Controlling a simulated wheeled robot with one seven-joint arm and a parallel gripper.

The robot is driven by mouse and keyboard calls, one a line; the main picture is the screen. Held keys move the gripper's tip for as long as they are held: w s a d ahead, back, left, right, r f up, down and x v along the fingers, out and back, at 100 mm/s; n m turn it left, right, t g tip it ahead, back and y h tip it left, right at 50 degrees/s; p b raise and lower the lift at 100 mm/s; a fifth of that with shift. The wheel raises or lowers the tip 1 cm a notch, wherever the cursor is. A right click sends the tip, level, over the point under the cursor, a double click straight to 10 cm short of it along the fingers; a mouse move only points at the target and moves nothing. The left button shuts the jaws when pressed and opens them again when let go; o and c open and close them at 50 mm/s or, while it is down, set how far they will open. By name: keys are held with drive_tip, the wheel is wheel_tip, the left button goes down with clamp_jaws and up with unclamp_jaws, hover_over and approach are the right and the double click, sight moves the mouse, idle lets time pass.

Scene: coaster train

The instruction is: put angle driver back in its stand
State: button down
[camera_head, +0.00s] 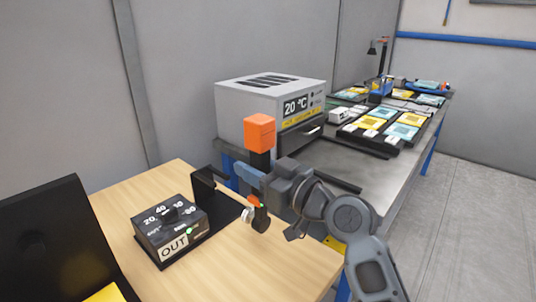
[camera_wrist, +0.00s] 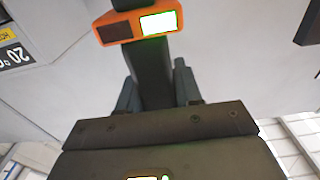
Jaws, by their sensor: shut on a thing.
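The angle driver has an orange battery block (camera_head: 259,133) on top and a black body. Its small head (camera_head: 256,216), with silver and orange parts, hangs at the lower end. My gripper (camera_head: 262,178) is shut on its black body and holds it upright over the right part of the wooden table. In the wrist view the driver's black body (camera_wrist: 152,75) runs between the fingers to an orange end. A black upright bracket (camera_head: 203,186), which looks like the stand, is on the table to the left of the driver. The driver appears apart from it; the gripped part is partly hidden.
A dark dial box (camera_head: 169,222) marked OUT sits left of the bracket on the wooden table (camera_head: 125,190). A black screen (camera_head: 52,240) stands at the left. A grey oven (camera_head: 262,95) and a bench with several trays (camera_head: 385,130) are behind.

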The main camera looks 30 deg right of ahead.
drive_tip(key=shift+w+d+r, duration=0.1)
drive_tip(key=shift+w+d, duration=0.1)
drive_tip(key=x, duration=0.5)
drive_tip(key=shift+w+p, duration=0.2)
drive_tip(key=shift+p, duration=0.2)
drive_tip(key=b+x, duration=0.3)
drive_tip(key=x, duration=0.7)
drive_tip(key=shift+f+b, duration=0.3)
drive_tip(key=shift+b, duration=0.1)
idle(3.8)
drive_tip(key=shift+w+f+b, duration=0.1)
drive_tip(key=shift+f+b, duration=0.25)
drive_tip(key=shift+b, duration=0.2)
idle(1.2)
